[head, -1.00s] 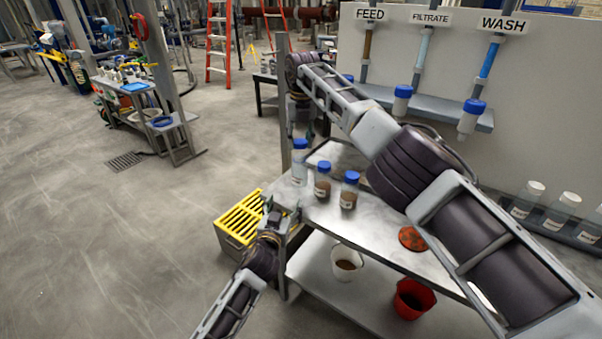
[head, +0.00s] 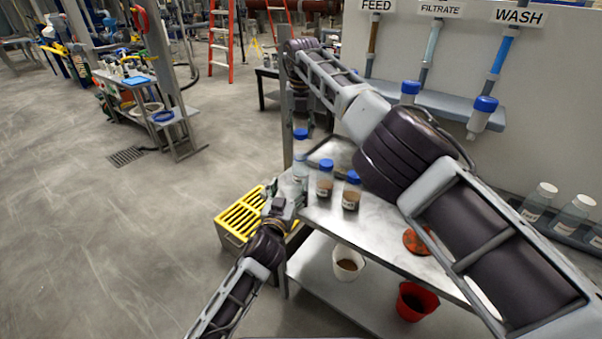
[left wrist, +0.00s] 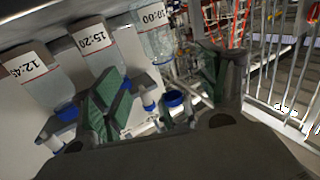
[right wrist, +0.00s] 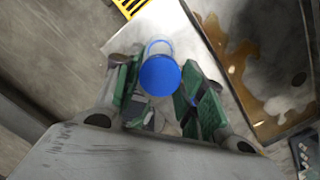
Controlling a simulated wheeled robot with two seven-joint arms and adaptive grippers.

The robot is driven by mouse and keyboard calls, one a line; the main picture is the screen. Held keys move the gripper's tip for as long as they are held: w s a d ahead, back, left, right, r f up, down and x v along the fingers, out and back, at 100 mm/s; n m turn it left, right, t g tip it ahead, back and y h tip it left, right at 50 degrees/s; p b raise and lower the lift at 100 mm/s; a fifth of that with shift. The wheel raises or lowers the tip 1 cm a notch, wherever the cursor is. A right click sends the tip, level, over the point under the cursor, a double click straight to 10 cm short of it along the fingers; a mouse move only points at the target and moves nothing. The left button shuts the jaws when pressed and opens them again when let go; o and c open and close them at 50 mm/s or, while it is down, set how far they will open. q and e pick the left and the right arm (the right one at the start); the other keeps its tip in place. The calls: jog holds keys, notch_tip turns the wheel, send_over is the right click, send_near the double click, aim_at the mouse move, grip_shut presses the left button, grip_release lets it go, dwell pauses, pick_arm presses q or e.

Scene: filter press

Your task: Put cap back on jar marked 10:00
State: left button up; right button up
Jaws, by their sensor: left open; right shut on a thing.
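The clear jar marked 10:00 (head: 300,168) stands at the left end of the bench. Its label shows in the left wrist view (left wrist: 153,17). A blue cap (head: 301,133) is above this jar; in the right wrist view the cap (right wrist: 160,76) sits between the fingertips, with a clear round rim beyond it. My right gripper (right wrist: 156,84) is shut on the cap.
Two capped jars with brown sediment (head: 325,178) (head: 351,192) stand close right of the 10:00 jar; labels 12:45 and 15:20 show in the left wrist view. A yellow-slatted crate (head: 240,215) is left of the bench. A tray (head: 335,150) lies behind the jars.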

aim_at(299, 165)
pick_arm(q)
jog(key=shift+w+r, duration=0.1)
jog(key=shift+w, duration=0.05)
jog(key=shift+w+d+r, duration=0.1)
jog(key=shift+d+r, duration=0.05)
jog(key=shift+r, duration=0.25)
jog(key=shift+w+d, duration=0.1)
jog(key=shift+w, duration=0.15)
jog(key=shift+s, duration=0.15)
jog(key=shift+w, duration=0.2)
jog(key=shift+x, duration=5.85)
jog(key=shift+r, duration=0.1)
jog(key=shift+c, duration=0.3)
